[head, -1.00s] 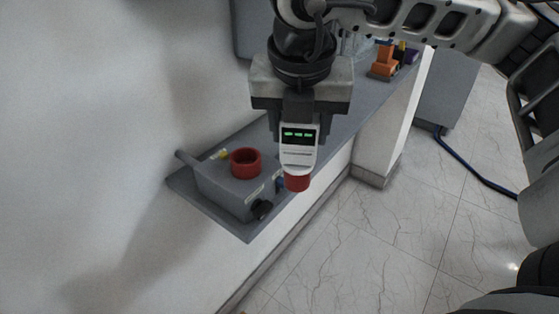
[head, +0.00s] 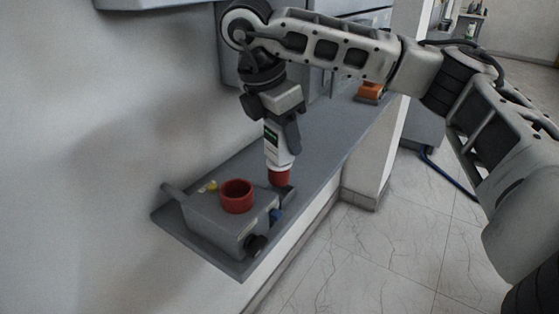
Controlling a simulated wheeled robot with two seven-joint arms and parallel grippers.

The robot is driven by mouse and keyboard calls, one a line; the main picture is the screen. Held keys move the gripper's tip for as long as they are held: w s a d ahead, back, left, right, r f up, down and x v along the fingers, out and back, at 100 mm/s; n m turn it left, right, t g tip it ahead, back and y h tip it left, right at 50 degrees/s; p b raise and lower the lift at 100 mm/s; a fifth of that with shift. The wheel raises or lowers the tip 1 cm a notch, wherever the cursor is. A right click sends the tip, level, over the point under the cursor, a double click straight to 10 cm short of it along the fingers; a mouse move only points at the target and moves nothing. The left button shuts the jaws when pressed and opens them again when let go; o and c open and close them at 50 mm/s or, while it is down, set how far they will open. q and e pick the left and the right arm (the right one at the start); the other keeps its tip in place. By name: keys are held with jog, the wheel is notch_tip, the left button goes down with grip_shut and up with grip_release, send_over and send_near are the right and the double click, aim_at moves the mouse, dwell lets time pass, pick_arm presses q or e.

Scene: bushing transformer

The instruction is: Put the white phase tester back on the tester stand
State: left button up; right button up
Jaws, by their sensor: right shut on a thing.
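The white phase tester (head: 279,152) has a dark display panel and a red lower end. My right gripper (head: 272,122) is shut on its upper part and holds it nearly upright, red end down. The tester stand, a grey box (head: 212,213) with a red ring socket (head: 237,196) on top, is on the left end of the grey shelf. The tester is to the right of and behind the red ring, apart from it. Whether its red end touches anything below is unclear. My left gripper is not in view.
The grey shelf (head: 323,127) runs along the white wall, with bare room right of the stand. The stand has a black knob (head: 255,245), a blue part (head: 276,215) and a grey side bar. An orange object (head: 369,92) sits farther back. Grey cabinets stand behind my arm.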

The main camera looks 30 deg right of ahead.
jog(key=w+f, duration=0.1)
jog(key=w+d+f, duration=0.1)
jog(key=f, duration=0.1)
jog(key=shift+b, duration=0.35)
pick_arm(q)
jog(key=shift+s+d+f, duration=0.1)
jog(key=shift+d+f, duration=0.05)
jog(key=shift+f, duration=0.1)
pick_arm(e)
jog(key=shift+w+d+f, duration=0.1)
jog(key=shift+w+f, duration=0.1)
jog(key=shift+f, duration=0.45)
jog(key=shift+w+d+f, duration=0.1)
jog(key=shift+w+f, duration=0.05)
jog(key=shift+f, duration=0.55)
jog(key=shift+w+f, duration=0.2)
jog(key=shift+f, duration=0.45)
pick_arm(q)
jog(key=shift+b, duration=0.35)
pick_arm(e)
jog(key=o, duration=0.8)
jog(key=shift+f, duration=0.2)
jog(key=o, duration=0.4)
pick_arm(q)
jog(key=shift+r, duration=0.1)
pick_arm(e)
jog(key=shift+r, duration=0.1)
